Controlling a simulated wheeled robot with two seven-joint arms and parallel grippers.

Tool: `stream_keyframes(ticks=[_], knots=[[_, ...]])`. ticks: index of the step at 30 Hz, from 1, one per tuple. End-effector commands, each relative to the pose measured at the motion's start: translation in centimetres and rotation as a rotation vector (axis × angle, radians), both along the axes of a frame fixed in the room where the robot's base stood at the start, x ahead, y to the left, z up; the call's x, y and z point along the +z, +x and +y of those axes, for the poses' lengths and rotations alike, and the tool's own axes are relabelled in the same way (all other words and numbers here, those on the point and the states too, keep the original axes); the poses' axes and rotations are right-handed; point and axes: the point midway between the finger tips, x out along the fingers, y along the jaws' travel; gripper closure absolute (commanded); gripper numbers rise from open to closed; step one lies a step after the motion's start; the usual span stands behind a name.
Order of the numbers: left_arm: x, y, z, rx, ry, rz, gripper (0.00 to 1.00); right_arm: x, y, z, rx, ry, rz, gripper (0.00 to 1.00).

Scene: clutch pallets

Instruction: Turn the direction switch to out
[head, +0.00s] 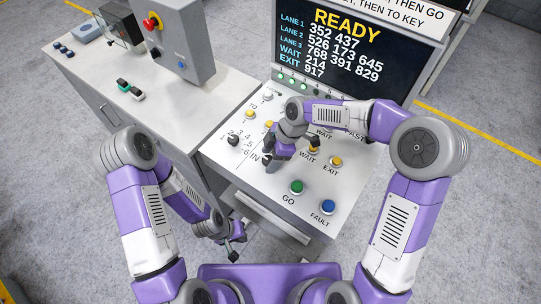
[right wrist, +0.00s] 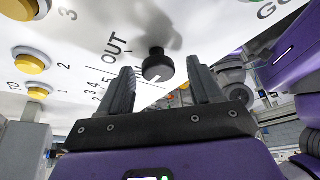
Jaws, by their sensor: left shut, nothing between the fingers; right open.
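The direction switch is a round black knob (right wrist: 157,66) on the light panel, seen in the right wrist view. My right gripper (right wrist: 160,85) is open, with one finger on each side of the knob and gaps showing. In the head view my right gripper (head: 271,162) is over the panel beside the IN label and hides most of the switch. My left gripper (head: 236,248) is shut and empty, low in front of the console.
The console panel (head: 225,150) also carries a numbered black dial (head: 233,140), yellow buttons, a green GO button (head: 296,187) and a blue FAULT button (head: 328,207). A screen (head: 330,60) reading READY stands behind. A grey box with a red button (head: 152,21) stands at the left.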

Motion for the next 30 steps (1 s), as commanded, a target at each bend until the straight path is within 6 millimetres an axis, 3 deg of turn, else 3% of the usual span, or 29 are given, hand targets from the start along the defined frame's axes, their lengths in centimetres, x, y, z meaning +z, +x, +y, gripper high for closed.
stream_keyframes(ticks=[5,15,30], knots=[[0.0,0.0,0.0,0.0,0.0,0.0,1.0,0.0,0.0,0.0,0.0,0.0,0.0,0.37],[0.0,0.0,0.0,0.0,0.0,0.0,1.0,0.0,0.0,0.0,0.0,0.0,0.0,0.89],[-1.4,0.0,0.0,0.0,0.0,0.0,1.0,-0.1,-0.1,0.0,-0.138,0.0,-0.002,0.91]])
